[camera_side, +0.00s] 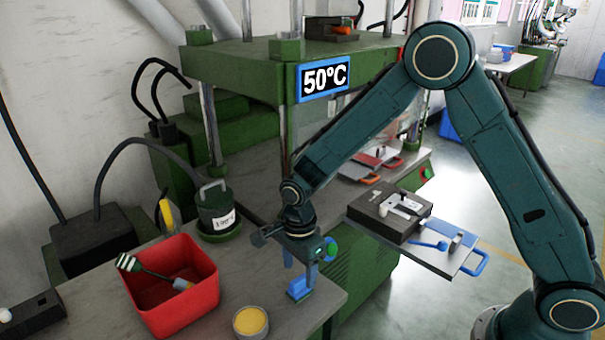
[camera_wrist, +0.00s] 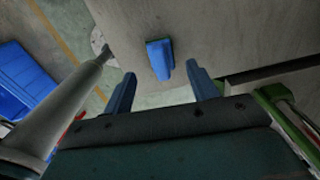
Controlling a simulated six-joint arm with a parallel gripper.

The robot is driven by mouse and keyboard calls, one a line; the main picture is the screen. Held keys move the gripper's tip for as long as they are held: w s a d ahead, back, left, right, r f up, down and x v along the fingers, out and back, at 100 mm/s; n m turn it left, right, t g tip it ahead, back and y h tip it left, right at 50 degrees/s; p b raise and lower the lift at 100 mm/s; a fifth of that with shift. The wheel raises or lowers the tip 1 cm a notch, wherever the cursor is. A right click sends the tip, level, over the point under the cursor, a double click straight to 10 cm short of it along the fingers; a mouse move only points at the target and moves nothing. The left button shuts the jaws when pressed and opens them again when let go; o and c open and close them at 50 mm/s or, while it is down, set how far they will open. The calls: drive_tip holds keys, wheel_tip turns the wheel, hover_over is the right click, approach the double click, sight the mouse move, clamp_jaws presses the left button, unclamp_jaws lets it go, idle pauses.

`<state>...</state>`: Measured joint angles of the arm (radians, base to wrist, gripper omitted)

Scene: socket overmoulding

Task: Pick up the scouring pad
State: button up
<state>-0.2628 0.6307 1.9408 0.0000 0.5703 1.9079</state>
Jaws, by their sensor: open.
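The scouring pad (camera_side: 299,289) appears as a small blue block with a green edge on the grey tabletop, close to the table's front right corner. In the wrist view the pad (camera_wrist: 160,58) shows its blue body and a green strip along one side. My gripper (camera_side: 300,272) points down just above the pad in the side view. In the wrist view my gripper (camera_wrist: 161,75) has its two blue fingers wide apart, with the pad between and beyond their tips. Nothing is held. Whether the fingertips reach down beside the pad is hard to tell.
A red bin (camera_side: 203,262) holding a green-and-white brush (camera_side: 150,270) stands to the left. A round yellow tin (camera_side: 250,321) is near the front. A green pot (camera_side: 217,215) stands behind. The press (camera_side: 240,62) rises at the back; a dark mould block (camera_side: 388,212) lies right.

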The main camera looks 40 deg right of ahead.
sight(298, 280)
drive_tip(key=shift+f, duration=0.1)
drive_tip(key=shift+w+f, duration=0.1)
drive_tip(key=shift+f, duration=2.4)
drive_tip(key=c, duration=1)
drive_tip(key=shift+r, duration=0.2)
wheel_tip(298, 280, up, 20)
drive_tip(key=shift+f, duration=0.15)
